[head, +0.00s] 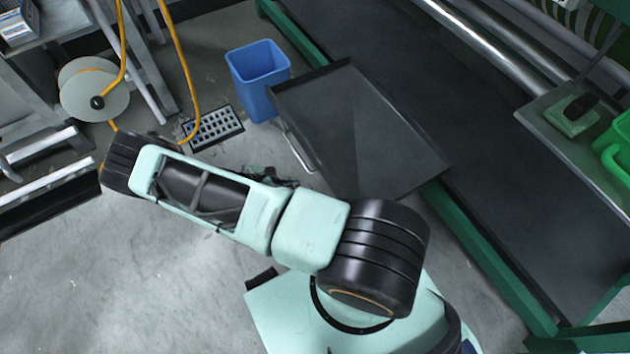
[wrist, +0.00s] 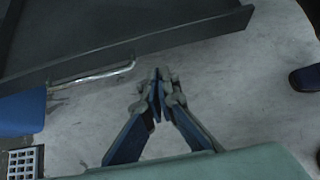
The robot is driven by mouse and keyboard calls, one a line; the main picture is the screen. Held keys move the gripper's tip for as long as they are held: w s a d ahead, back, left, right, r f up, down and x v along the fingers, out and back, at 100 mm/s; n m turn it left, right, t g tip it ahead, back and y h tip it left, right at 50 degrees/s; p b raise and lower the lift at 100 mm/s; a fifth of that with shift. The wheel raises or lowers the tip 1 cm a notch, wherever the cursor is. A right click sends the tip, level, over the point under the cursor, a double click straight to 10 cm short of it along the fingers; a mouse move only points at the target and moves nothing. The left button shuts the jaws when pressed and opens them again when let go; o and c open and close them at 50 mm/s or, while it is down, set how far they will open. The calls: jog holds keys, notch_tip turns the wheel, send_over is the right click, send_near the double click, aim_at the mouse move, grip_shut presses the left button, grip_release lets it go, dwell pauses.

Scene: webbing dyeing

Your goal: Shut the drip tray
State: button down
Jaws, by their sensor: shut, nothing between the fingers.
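The drip tray (head: 345,115) is a flat, dark grey tray with low walls. It sticks out past the green machine frame over the floor. Its pale bar handle (head: 298,152) is on the outer front wall. In the wrist view the tray's front wall (wrist: 150,42) crosses the top, with the handle (wrist: 95,77) below it on the left. My gripper (wrist: 160,78) is shut and empty, its fingertips just right of the handle's right end and apart from the wall in the picture. In the head view my arm mostly hides the gripper.
A blue bin (head: 258,80) stands close to the tray's left side. A floor grate (head: 214,128) lies left of it. A hose reel (head: 95,90) with an orange hose is at the upper left. The green frame (head: 475,240) runs along the right. Bare concrete floor (head: 130,270) is free at the lower left.

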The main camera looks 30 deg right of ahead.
aim_at(329, 178)
jog(key=x, duration=0.4)
jog(key=d+r+b+x, duration=0.1)
jog(key=x, duration=0.3)
jog(key=b+x, duration=0.1)
jog(key=x, duration=0.3)
jog(key=shift+d+r, duration=0.25)
jog(key=shift+d, duration=0.4)
jog(key=shift+d, duration=0.1)
